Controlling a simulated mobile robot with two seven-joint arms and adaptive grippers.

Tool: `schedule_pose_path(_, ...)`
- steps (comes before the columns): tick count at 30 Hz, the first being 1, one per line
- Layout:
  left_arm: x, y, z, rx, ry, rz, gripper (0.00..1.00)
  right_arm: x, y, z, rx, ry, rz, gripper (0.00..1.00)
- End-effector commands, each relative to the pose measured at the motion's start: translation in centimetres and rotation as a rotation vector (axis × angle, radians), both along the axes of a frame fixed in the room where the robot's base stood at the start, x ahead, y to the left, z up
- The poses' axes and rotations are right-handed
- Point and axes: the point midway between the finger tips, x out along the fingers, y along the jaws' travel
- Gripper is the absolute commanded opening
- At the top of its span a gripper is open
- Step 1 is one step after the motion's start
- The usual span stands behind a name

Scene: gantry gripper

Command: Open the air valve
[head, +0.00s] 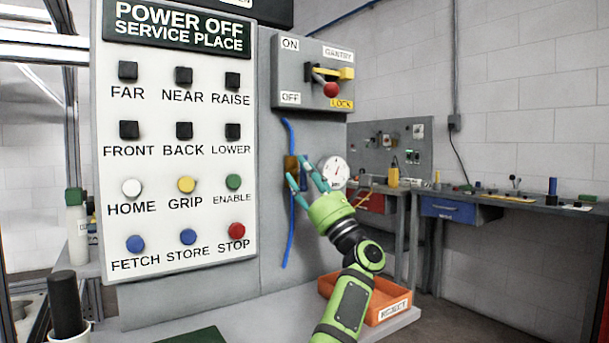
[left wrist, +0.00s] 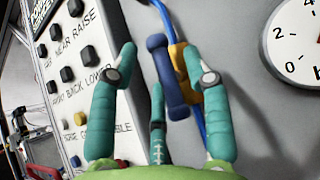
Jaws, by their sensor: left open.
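The air valve has a brass body (head: 291,168) on a blue hose beside the button panel. In the left wrist view its brass body (left wrist: 184,68) carries a dark blue handle (left wrist: 166,78) that lies along the hose direction. My left gripper (head: 303,180) is open in front of the valve, its green-and-teal fingers partly hiding it. In the left wrist view the fingertips (left wrist: 161,62) stand on either side of the handle, with the third finger below. I cannot tell whether any finger touches it. My right gripper is not in view.
A round gauge (head: 334,171) sits just right of the valve. The button panel (head: 180,75) is close on the left, and a lever switch (head: 322,78) is above. An orange tray (head: 388,305) lies below my left arm.

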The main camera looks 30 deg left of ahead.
Motion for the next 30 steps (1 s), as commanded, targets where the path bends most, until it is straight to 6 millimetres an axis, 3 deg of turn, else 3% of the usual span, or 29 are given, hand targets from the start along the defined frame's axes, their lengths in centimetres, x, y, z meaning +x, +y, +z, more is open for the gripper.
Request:
schedule_pose_path(7,-0.1,-1.4,-1.5,0.001,0.003,-0.003,0.48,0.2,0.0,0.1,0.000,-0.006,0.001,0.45)
schedule_pose_path(19,-1.2,-6.9,-7.1,-0.002,0.002,-0.001,0.48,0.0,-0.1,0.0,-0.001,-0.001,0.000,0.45)
schedule_pose_path(30,-1.5,-8.3,-8.5,0.000,-0.001,0.001,0.48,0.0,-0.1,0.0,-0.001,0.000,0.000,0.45)
